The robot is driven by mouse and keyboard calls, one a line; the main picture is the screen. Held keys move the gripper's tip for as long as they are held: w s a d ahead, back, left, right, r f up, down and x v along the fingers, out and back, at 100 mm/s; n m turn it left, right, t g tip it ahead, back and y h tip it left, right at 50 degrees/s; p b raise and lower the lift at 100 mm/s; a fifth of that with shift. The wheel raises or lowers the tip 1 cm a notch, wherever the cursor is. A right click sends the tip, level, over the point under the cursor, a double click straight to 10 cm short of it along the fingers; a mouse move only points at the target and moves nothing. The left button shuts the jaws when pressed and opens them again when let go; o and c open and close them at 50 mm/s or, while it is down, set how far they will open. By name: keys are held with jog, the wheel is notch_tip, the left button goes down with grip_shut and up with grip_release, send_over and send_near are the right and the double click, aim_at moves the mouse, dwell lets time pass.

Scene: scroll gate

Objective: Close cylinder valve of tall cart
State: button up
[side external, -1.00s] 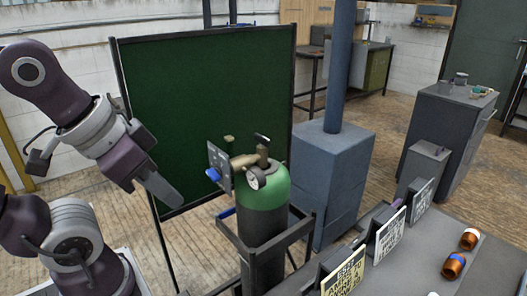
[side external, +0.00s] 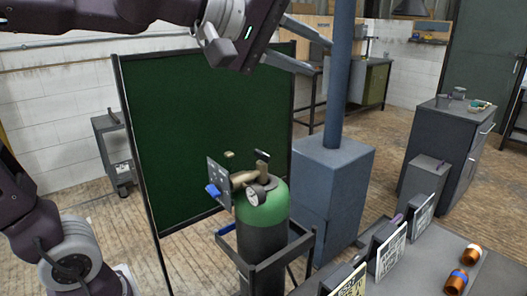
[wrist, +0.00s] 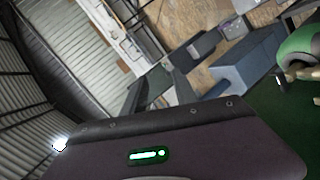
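The gas cylinder (side external: 265,208) has a green shoulder and a dark body. It stands upright in the dark frame of the cart (side external: 300,244). On its top are a dark valve handle (side external: 262,156), a brass fitting (side external: 243,178), a round gauge (side external: 256,195), and a grey plate (side external: 218,182) with a blue knob (side external: 213,190). My gripper (side external: 320,57) is open and empty, high above and to the right of the valve, touching nothing. In the wrist view, the cylinder's green shoulder (wrist: 298,45) shows at the right edge, cut off; the handle cannot be made out.
A green screen (side external: 200,130) stands behind the cylinder. A blue-grey box (side external: 330,185) with a tall post (side external: 340,80) stands right of it, the post near my gripper. A table (side external: 420,270) with sign plates and copper-coloured pieces fills the lower right.

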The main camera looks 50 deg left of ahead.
jog(key=w+a+r+n+t+y, duration=0.3)
jog(key=w+a+r+n, duration=0.3)
jog(key=w+r+n, duration=0.3)
jog(key=w+a+f+n+y, duration=0.1)
jog(key=w+a+n+y, duration=0.4)
jog(key=w+a+n, duration=0.45)
jog(key=n+g, duration=1.6)
jog(key=n, duration=0.8)
send_over(263, 153)
jog(key=d, duration=0.3)
notch_tip(263, 153, down, 31)
jog(key=shift+g+h, duration=0.3)
jog(key=x, duration=0.6)
jog(key=shift+a+f, duration=0.2)
jog(key=shift+f, duration=0.05)
grip_shut()
